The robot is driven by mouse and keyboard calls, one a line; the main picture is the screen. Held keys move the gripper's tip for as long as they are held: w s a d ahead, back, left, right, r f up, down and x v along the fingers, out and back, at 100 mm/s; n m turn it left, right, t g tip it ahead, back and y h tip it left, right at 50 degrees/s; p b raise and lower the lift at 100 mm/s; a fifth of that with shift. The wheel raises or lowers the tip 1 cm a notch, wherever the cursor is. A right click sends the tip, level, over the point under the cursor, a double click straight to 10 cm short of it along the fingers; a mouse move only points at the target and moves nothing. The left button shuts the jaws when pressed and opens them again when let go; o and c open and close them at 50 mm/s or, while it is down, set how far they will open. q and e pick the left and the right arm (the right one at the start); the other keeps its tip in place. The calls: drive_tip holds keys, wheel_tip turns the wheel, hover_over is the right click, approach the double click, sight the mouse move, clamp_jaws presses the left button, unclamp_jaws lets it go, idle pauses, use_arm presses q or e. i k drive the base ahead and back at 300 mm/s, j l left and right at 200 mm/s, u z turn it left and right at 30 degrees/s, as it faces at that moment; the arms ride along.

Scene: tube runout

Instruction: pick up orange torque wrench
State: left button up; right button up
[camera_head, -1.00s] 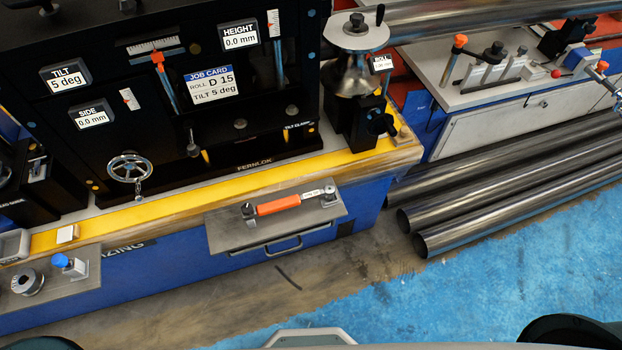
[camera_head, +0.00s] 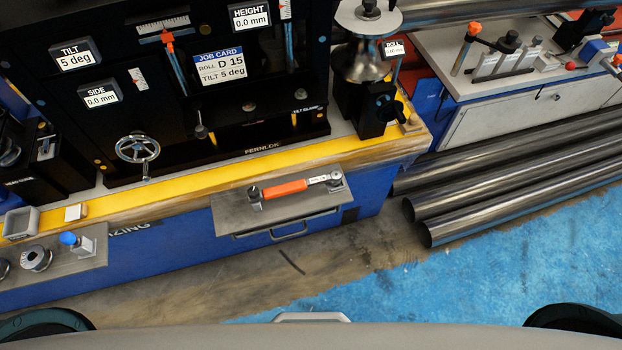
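The orange torque wrench (camera_head: 285,189) lies on a grey shelf (camera_head: 236,215) that juts from the front of the blue machine. Its orange handle is at the left and its metal shaft points to the right. Its two ends rest on small holders. Nothing touches it from my side. Neither of my grippers shows in the head view.
Below the shelf is a drawer-like handle (camera_head: 288,232). A second grey shelf (camera_head: 60,262) at the left holds small metal parts. Several dark steel tubes (camera_head: 520,185) lie on the floor at right. The blue floor (camera_head: 480,275) in front is clear.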

sight(336, 177)
drive_tip(key=z, duration=1.8)
drive_tip(key=k+j, duration=0.5)
drive_tip(key=k, duration=0.15)
drive_tip(key=k+j, duration=0.55)
drive_tip(key=k, duration=0.15)
